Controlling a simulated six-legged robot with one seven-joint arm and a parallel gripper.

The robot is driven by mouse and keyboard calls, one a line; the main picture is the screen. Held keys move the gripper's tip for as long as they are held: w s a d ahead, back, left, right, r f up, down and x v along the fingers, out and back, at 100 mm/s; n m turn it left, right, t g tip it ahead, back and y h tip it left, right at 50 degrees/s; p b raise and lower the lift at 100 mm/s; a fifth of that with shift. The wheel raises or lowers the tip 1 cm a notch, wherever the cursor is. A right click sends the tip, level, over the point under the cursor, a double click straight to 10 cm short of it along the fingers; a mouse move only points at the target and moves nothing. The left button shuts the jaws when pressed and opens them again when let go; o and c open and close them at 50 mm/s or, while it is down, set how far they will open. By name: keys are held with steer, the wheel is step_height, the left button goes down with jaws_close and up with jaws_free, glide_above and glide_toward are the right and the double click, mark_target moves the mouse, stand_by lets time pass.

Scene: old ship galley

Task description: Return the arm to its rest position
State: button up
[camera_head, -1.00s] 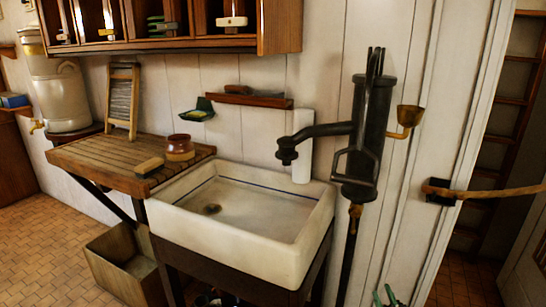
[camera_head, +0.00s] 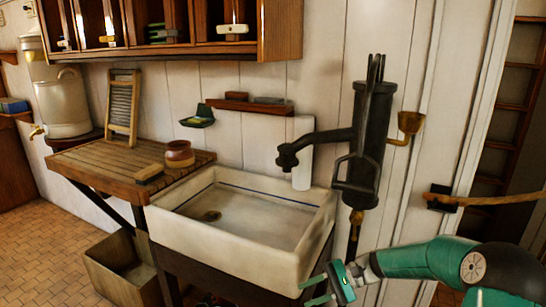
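My gripper (camera_head: 308,292) is at the bottom of the head view, right of centre, pointing left. Its two green fingers are apart with nothing between them, so it is open and empty. My green and black arm (camera_head: 425,260) reaches in from the lower right corner. The gripper shows in front of the lower right corner of the white sink (camera_head: 220,265). I cannot tell whether there is a gap between them.
A black hand pump (camera_head: 365,145) stands right of the sink, above my arm. A slatted wooden counter (camera_head: 100,160) with a brown pot (camera_head: 179,154) and brush is at left. Open tiled floor (camera_head: 45,245) lies lower left.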

steer(key=s+d+r+n+t+h, duration=0.1)
steer(key=s+r+n+t+h, duration=0.1)
steer(key=s+r+h, duration=0.3)
steer(key=s+d+r+n+t+h, duration=0.2)
steer(key=s+r+t+h, duration=0.2)
steer(key=s, duration=0.7)
steer(key=s+d+r+n+t+h, duration=0.1)
steer(key=s+d+r+t+h, duration=0.1)
steer(key=s+r+h, duration=0.3)
steer(key=s+r+t, duration=0.1)
steer(key=s+r, duration=0.1)
steer(key=s, duration=0.1)
steer(key=shift+s+d+n+h, duration=0.25)
steer(key=shift+n+h, duration=0.15)
